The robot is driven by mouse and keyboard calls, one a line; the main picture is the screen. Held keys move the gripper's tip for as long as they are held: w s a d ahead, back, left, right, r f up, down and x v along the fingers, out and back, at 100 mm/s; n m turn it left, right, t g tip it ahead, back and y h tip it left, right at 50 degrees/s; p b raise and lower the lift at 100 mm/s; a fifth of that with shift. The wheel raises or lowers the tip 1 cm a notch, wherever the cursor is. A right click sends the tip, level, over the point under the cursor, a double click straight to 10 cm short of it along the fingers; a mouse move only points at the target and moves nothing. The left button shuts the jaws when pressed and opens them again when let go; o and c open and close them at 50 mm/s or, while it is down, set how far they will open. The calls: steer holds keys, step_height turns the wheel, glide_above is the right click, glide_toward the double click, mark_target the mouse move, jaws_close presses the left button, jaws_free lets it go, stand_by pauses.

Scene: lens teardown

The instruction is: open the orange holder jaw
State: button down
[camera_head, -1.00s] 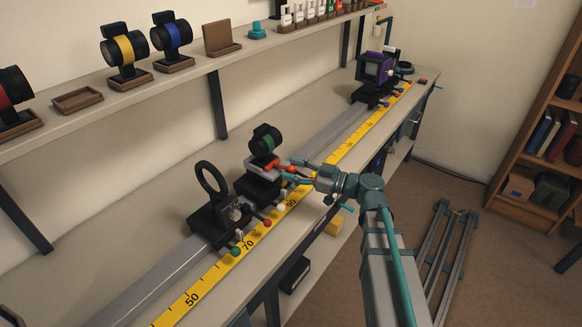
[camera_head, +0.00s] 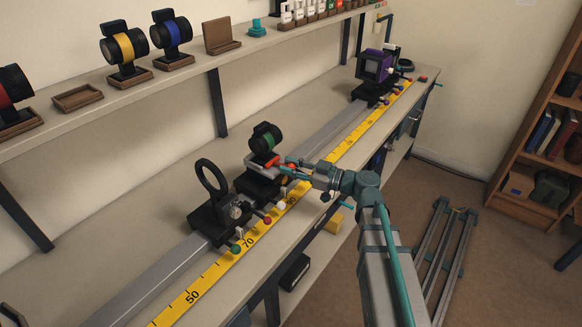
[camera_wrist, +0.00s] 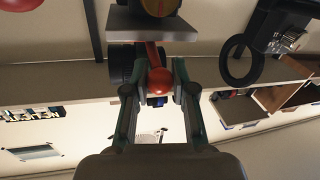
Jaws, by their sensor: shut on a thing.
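The orange holder jaw (camera_head: 266,160) is on a holder on the dark rail carriage (camera_head: 258,186), below a black lens with a green band (camera_head: 265,138). My gripper (camera_head: 289,168) reaches in from the right at the holder's front side. In the wrist view, an orange ball knob (camera_wrist: 160,81) on a rod sits between the fingertips of my gripper (camera_wrist: 160,90), which is shut on it. The grey holder plate (camera_wrist: 150,24) is just beyond. The fingers partly hide the knob and rod in the head view.
A yellow scale (camera_head: 220,265) runs along the bench. A purple-framed device (camera_head: 374,68) stands at the rail's far end. The shelf (camera_head: 195,70) holds other lenses.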

steer(key=shift+s+d+f+b, duration=0.3)
steer(key=shift+d+b, duration=0.15)
steer(key=shift+b, duration=0.5)
steer(key=shift+s+d+r+b, duration=0.3)
steer(key=shift+s+d+b, duration=0.1)
steer(key=shift+d+b, duration=0.3)
steer(key=shift+a, duration=0.1)
steer(key=c, duration=0.9)
jaws_free()
steer(key=shift+c, duration=0.2)
